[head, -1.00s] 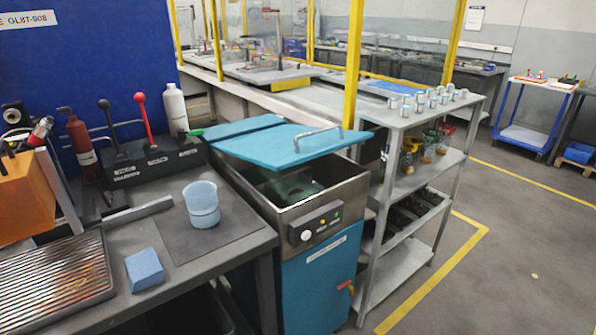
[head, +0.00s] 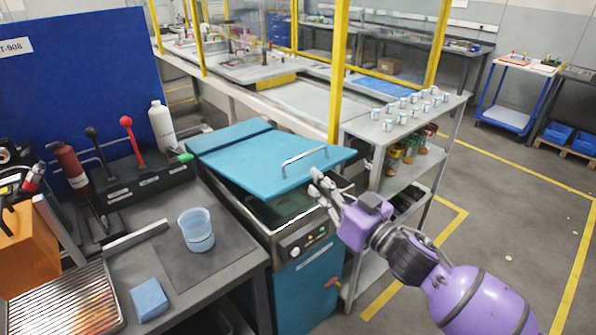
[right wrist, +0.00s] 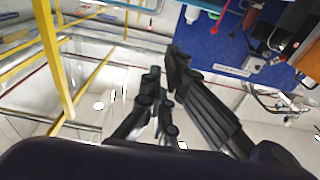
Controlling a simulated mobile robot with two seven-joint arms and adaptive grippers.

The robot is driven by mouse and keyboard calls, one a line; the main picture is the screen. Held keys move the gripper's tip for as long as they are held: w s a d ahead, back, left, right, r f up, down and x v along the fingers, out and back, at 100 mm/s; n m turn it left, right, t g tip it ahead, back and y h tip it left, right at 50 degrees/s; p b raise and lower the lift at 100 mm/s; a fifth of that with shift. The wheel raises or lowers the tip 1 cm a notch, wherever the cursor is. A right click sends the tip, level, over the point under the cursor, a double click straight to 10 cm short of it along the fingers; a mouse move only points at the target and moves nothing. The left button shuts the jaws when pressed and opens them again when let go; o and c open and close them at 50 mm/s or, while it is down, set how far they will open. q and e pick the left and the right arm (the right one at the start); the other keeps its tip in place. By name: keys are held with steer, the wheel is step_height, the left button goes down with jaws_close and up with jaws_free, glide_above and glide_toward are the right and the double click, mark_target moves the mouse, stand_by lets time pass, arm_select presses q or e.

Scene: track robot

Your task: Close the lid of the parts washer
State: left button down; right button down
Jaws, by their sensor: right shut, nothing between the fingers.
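The parts washer (head: 305,290) stands in the middle of the head view, a steel tank on a blue cabinet. Its blue lid (head: 265,165) is partly raised, with a dark gap at the front and a silver handle (head: 304,155) on top. My right gripper (head: 316,178) comes in from the right, shut and empty, close to the lid's front right corner. I cannot tell whether it touches the lid. The gripper fingers (right wrist: 160,100) also show in the right wrist view, where the lid is not seen. My left gripper is not in view.
Left of the washer, a bench holds a light blue cup (head: 196,230), a blue sponge (head: 149,299), a white bottle (head: 162,127) and a ribbed tray (head: 65,300). A shelf cart (head: 355,130) with several small cans stands at the right.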

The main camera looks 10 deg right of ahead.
steer(key=x, duration=1.1)
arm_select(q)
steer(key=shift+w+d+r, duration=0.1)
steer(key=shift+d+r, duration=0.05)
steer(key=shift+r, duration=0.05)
arm_select(e)
steer(key=f, duration=0.1)
steer(key=s+f, duration=0.1)
steer(key=f, duration=0.1)
steer(key=d+f, duration=0.1)
steer(key=shift+s+f, duration=0.15)
steer(key=shift+s, duration=0.05)
